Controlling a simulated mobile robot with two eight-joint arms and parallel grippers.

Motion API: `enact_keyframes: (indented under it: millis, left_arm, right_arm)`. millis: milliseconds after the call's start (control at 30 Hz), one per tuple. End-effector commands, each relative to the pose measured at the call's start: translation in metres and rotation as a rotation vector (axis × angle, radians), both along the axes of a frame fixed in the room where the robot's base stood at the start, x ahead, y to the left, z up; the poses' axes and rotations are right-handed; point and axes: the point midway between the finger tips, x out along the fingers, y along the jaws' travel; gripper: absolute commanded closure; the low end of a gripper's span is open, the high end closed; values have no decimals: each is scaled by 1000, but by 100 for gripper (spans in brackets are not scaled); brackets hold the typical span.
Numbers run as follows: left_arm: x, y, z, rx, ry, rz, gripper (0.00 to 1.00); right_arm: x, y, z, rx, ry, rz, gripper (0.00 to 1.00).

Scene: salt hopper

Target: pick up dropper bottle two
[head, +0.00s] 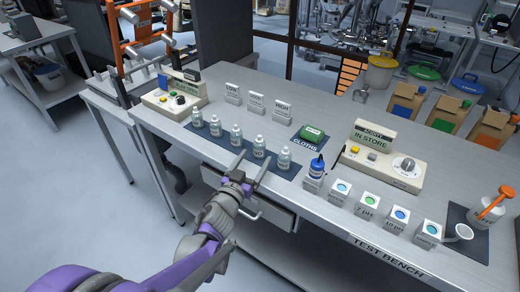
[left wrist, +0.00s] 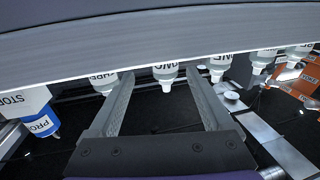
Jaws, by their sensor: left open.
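Dropper bottle two (head: 259,147) is a small clear bottle with a pale label, upright on a dark mat in a slanting row of similar bottles. In the left wrist view, which looks upside down, the bottle (left wrist: 165,72) labelled TWO appears between my fingertips. My left gripper (head: 254,162) is open and empty at the bench's front edge, just in front of that bottle. Its fingers (left wrist: 160,82) point toward it, with no contact visible. A neighbouring bottle (head: 284,158) stands close on the right and another (head: 236,135) on the left. My right gripper is out of view.
A blue-capped bottle (head: 317,167) and a row of white blocks (head: 368,201) stand to the right along the front edge. White label stands (head: 256,103) and a green item (head: 312,133) are behind. A drawer (head: 262,211) is under the bench top.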

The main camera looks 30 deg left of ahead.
Motion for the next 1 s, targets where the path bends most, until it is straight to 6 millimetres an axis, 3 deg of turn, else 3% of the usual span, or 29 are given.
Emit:
enact_keyframes:
  millis: [500, 767, 867, 1000]
  left_arm:
    - [57, 13, 6, 0, 0, 0, 16]
    - [61, 14, 6, 0, 1, 0, 16]
    - [61, 14, 6, 0, 1, 0, 29]
    - [60, 14, 6, 0, 1, 1, 54]
  right_arm:
    - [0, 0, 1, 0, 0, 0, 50]
    - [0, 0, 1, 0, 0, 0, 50]
    - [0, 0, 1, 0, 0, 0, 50]
    - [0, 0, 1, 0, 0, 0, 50]
